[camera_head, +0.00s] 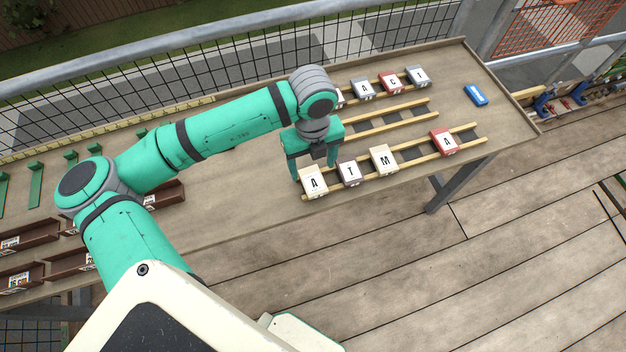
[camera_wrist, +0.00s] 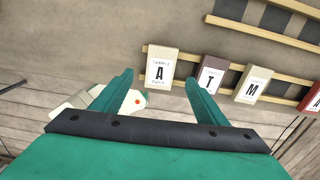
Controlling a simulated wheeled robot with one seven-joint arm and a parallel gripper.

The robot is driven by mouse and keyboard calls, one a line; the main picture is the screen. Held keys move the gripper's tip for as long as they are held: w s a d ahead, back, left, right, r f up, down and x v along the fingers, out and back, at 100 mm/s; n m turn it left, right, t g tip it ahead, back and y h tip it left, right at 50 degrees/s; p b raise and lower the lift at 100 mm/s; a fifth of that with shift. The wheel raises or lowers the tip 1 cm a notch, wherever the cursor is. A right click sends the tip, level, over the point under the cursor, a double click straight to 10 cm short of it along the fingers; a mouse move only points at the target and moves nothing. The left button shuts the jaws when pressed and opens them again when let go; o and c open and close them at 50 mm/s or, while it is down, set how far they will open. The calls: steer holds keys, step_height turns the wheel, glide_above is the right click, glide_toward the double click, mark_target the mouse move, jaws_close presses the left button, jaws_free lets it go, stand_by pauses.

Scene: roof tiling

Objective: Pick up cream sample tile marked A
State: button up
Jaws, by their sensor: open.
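The cream tile marked A (camera_head: 314,184) lies at the left end of the near pair of wooden rails on the bench. In the wrist view it shows as a cream tile with a black A (camera_wrist: 161,70), beyond and between my fingertips. My gripper (camera_head: 315,168) is open, with its fingers pointing down just behind and above this tile in the head view. In the wrist view my gripper (camera_wrist: 158,78) has nothing between its fingers. I cannot tell the exact height gap.
Right of it on the rails lie a grey-brown T tile (camera_head: 349,173), a cream M tile (camera_head: 384,159) and a red A tile (camera_head: 444,141). Behind are several more tiles, including a grey A (camera_head: 363,89). A blue item (camera_head: 476,95) lies far right.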

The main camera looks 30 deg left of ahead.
mark_target(313, 180)
steer(key=shift+d+f, duration=0.1)
steer(key=shift+f, duration=3.15)
steer(key=shift+c, duration=0.7)
steer(key=c, duration=1.1)
steer(key=shift+r, duration=0.1)
